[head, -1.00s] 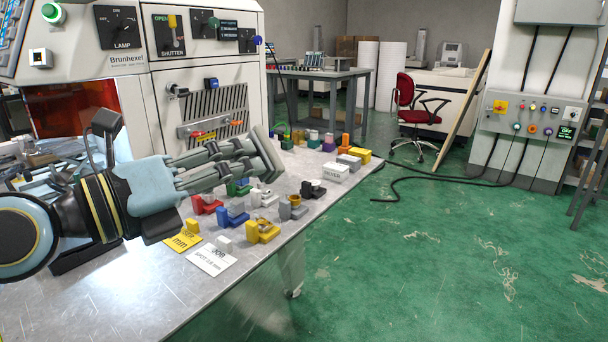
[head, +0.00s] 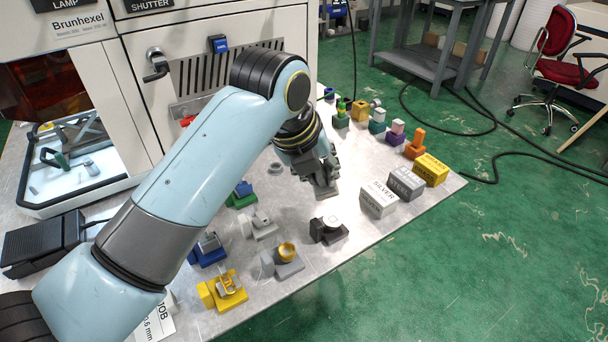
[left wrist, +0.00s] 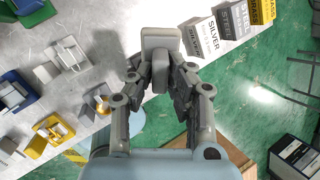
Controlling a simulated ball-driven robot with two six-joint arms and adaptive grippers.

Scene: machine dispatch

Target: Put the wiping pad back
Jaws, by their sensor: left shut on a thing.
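In the left wrist view my left gripper (left wrist: 158,78) is shut on a light grey block-shaped piece (left wrist: 159,42), which looks like the wiping pad. Its narrower grey part sits between the fingertips and its wider part shows beyond them. My right gripper is in neither view.
Silver (head: 379,199), grey (head: 406,184) and yellow (head: 430,169) labelled blocks stand along the table's right edge. Several small coloured holders, including a yellow one (head: 224,291), stand nearer me. Coloured pieces, including an orange one (head: 415,144), line the back. The machine (head: 185,75) stands at left.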

